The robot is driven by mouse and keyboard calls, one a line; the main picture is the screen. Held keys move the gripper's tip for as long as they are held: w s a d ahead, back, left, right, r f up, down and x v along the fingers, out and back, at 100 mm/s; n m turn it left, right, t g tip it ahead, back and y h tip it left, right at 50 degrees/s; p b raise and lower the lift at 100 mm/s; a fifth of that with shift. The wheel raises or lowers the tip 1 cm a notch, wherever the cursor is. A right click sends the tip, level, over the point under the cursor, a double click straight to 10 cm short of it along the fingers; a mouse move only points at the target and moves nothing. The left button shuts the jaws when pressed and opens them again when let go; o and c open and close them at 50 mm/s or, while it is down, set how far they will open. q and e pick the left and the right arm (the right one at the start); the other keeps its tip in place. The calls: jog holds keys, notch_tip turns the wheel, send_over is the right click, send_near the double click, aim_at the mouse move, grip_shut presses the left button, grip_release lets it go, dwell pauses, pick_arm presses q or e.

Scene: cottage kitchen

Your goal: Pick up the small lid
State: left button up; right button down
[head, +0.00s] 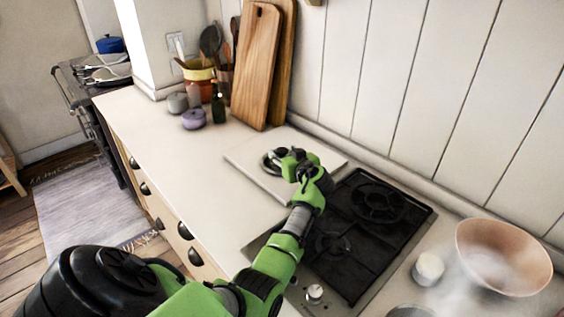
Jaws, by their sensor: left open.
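My left gripper (273,160) reaches in from the lower left over the gas hob. Its dark fingers are open just above a pale square board (255,178) on the worktop. A small grey-and-dark round shape shows at the fingers; I cannot tell whether it is the small lid or only part of the gripper. The gripper and forearm hide part of the board. My right gripper is not in view.
The black gas hob (345,230) lies right of the board. A copper-coloured bowl (503,262) and a white cup (428,270) stand at the right. Wooden cutting boards (256,65), a purple pot (194,119) and a dark bottle (218,106) stand behind. The left worktop is clear.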

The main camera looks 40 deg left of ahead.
pick_arm(q)
jog(key=shift+d, duration=0.1)
jog(key=c, duration=1.3)
jog(key=shift+r, duration=0.2)
